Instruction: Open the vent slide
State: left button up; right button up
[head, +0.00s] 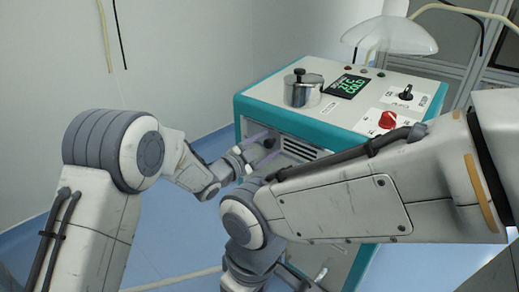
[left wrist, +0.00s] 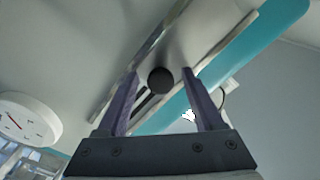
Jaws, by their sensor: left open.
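The vent slide is on the front of a white and teal machine. Its round dark knob (head: 268,143) sits to the left of the dark vent slots (head: 298,151). My left gripper (head: 265,147) is at this front face in the head view, with its purple fingers apart. In the left wrist view the dark knob (left wrist: 160,80) lies between the two open fingertips of my left gripper (left wrist: 161,73), with gaps on both sides. A dark slot shows beside the knob. My right arm crosses in front of the machine, and its gripper cannot be seen.
On the machine's top (head: 275,90) are a lidded metal pot (head: 303,89), a green-lit display (head: 348,86), a red knob (head: 387,120) and a black knob (head: 405,93). My right arm hides part of the front.

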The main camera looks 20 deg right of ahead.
pick_arm(q)
jog(key=p+v, duration=0.1)
jog(key=v, duration=0.9)
